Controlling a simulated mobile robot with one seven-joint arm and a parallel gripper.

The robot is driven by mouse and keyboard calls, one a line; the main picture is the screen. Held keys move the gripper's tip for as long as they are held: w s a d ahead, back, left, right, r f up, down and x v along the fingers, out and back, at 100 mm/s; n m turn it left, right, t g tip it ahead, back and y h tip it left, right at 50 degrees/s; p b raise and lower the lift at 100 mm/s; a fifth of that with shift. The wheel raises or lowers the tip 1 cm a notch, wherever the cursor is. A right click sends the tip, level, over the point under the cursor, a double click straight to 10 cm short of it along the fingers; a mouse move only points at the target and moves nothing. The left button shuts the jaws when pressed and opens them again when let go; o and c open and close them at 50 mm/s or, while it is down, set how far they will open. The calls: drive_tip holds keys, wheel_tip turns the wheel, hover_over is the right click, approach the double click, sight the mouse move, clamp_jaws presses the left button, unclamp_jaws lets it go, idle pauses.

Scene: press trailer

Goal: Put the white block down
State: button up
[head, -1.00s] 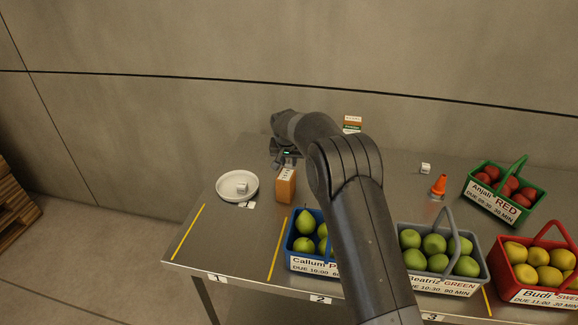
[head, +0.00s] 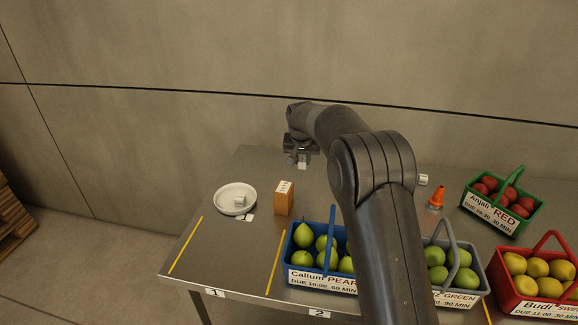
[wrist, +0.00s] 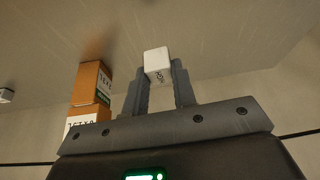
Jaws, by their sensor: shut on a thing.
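A white block (wrist: 157,61) with dark print on one face is held between the fingertips of my gripper (wrist: 159,82) in the wrist view. In the head view my gripper (head: 298,158) is over the back part of the metal table (head: 235,258), with the white block (head: 302,163) at its tips. The jaws are shut on it. The block appears to be above the tabletop; the exact gap cannot be told. Another white block (head: 240,200) sits in a white dish (head: 222,205) at the left. A third (head: 423,180) stands right of my arm.
Baskets of pears (head: 322,283), green apples (head: 459,298), red fruit (head: 478,205) and yellow fruit (head: 531,308) line the right. The front left is clear.

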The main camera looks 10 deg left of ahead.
drive_tip(key=d+r, duration=0.3)
drive_tip(key=d, duration=0.2)
drive_tip(key=n+g+y, duration=0.1)
drive_tip(key=n+y, duration=0.2)
drive_tip(key=n, duration=0.5)
hover_over(230, 196)
drive_tip(key=s+d, duration=0.1)
drive_tip(key=d, duration=0.1)
drive_tip(key=f, duration=0.5)
drive_tip(key=shift+s+a+f, duration=0.1)
drive_tip(key=shift+a+f, duration=0.3)
drive_tip(key=shift+f, duration=1.95)
drive_tip(key=shift+f, duration=0.1)
drive_tip(key=o, duration=1)
drive_tip(key=shift+c, duration=0.2)
